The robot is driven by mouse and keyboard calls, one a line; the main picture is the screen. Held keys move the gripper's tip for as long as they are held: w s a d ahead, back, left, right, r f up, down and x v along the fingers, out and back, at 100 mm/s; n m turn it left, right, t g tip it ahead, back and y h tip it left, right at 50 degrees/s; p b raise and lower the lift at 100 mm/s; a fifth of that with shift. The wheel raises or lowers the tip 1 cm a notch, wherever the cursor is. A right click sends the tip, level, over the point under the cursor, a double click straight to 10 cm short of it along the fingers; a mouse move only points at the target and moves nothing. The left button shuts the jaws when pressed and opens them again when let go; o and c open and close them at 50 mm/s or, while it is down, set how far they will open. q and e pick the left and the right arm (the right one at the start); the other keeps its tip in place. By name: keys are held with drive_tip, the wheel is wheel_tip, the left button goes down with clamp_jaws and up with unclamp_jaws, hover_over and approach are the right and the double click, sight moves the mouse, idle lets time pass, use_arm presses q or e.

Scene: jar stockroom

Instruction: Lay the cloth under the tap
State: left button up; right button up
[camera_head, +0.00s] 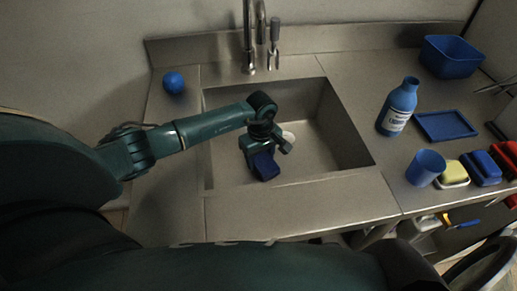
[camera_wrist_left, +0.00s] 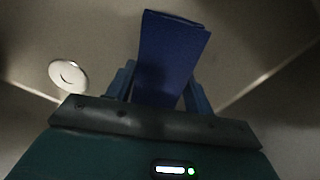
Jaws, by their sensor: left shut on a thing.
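The tap (camera_head: 248,45) is a tall metal spout at the back edge of the sink. A dark blue folded piece, which looks like the cloth (camera_head: 264,167), hangs from my left gripper (camera_head: 258,150) over the sink basin. In the left wrist view the cloth (camera_wrist_left: 172,55) is held between the two fingers of my left gripper (camera_wrist_left: 160,90), with the basin behind it. It is in front of the tap in the head view. I cannot tell whether the cloth touches the basin floor. My right gripper is not seen.
The sink basin (camera_head: 335,150) is otherwise empty, with a pale drain (camera_wrist_left: 68,75). A blue ball (camera_head: 173,82) lies left. A blue bottle (camera_head: 397,107), tray (camera_head: 445,126), cup (camera_head: 425,168), yellow sponge (camera_head: 453,172) and blue tub (camera_head: 450,57) stand on the right counter.

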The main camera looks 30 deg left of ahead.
use_arm(q)
drive_tip(key=w+a, duration=0.2)
drive_tip(key=shift+w, duration=0.35)
drive_tip(key=shift+w+a+f, duration=0.1)
drive_tip(key=shift+w, duration=0.1)
drive_tip(key=shift+f, duration=0.45)
drive_tip(key=shift+f, duration=0.15)
drive_tip(key=o, duration=1)
drive_tip(key=shift+c, duration=0.2)
